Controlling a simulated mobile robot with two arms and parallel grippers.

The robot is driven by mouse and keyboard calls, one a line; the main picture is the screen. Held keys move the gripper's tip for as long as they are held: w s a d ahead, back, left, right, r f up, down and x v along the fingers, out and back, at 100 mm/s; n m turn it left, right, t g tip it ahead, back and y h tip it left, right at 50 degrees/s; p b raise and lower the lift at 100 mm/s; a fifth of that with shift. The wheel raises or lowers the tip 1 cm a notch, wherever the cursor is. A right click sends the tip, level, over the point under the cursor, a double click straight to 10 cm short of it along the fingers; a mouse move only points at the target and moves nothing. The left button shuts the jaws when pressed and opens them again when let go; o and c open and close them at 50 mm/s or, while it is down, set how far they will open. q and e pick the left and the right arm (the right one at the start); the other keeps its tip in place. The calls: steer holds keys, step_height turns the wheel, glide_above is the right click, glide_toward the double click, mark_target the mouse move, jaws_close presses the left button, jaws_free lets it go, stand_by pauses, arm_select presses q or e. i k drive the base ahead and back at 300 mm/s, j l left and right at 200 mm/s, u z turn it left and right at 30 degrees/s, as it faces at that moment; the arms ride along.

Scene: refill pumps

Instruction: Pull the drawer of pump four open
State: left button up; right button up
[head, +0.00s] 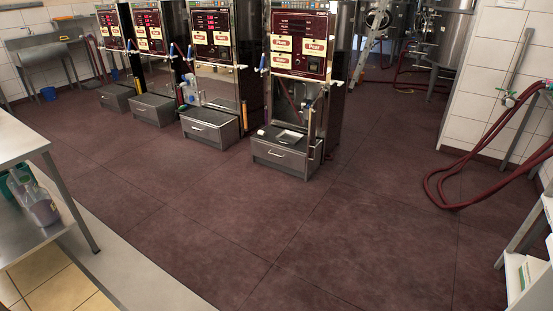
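Four refill pumps stand in a row, each with a grey drawer at its base. The nearest and rightmost pump (299,45) has a shut drawer (280,159) with a bar handle on its front. A small tray and a white item lie on top of that base. The drawers of the other pumps (204,131) (152,110) (116,98) also look shut. The pump numbers are too small to read, so I cannot tell which one is pump four. Neither of my grippers is in view.
The dark tiled floor (240,220) before the pumps is clear. A metal table (17,142) with a jug (38,205) on its lower shelf stands at left. Red hoses (455,203) droop to the floor at right. A white shelf (522,275) stands at the lower right edge.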

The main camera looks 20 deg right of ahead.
mark_target(295, 161)
steer(key=i+l+z, duration=0.1)
steer(key=i+z, duration=0.15)
steer(key=i, duration=0.85)
steer(key=i+j+z, duration=0.1)
steer(key=i, duration=2.55)
